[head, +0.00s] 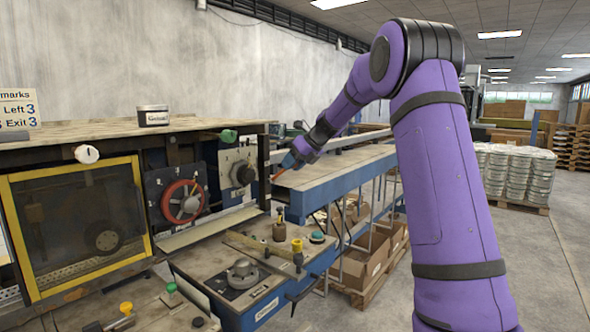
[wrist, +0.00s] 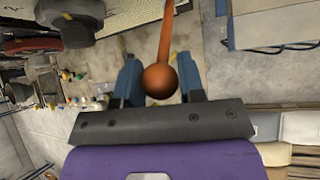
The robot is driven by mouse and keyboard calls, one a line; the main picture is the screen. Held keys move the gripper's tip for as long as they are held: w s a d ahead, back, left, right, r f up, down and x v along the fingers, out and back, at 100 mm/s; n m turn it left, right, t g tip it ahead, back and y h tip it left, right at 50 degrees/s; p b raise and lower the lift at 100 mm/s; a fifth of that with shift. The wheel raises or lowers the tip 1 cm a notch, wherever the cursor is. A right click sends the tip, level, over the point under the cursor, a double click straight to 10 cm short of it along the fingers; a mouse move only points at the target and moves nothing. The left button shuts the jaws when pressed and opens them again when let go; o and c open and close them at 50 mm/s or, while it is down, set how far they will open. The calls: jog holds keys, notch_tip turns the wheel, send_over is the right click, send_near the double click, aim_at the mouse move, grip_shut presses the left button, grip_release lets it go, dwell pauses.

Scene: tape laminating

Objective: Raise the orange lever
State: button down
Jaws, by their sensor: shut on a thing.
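The orange lever shows in the wrist view as an orange rod ending in a round knob (wrist: 160,80). The knob lies between the two blue fingers of my gripper (wrist: 161,72). My gripper is shut on the lever. In the head view my gripper (head: 293,160) is at the right side of the machine, by the end of the blue conveyor. A short stretch of the orange lever (head: 279,174) shows just left of the fingers. The lever's base is hidden or too small to make out.
A black dial (head: 242,173) and a red handwheel (head: 183,201) are on the machine front, left of my gripper. A control bench (head: 245,285) with knobs stands below. The blue conveyor (head: 335,180) runs close under my arm.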

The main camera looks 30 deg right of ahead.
jog(key=shift+w+a+r, duration=0.1)
jog(key=shift+w+r, duration=0.1)
jog(key=shift+r, duration=0.1)
jog(key=c, duration=0.8)
grip_release()
jog(key=shift+o, duration=0.2)
jog(key=shift+f, duration=0.1)
jog(key=v, duration=1.1)
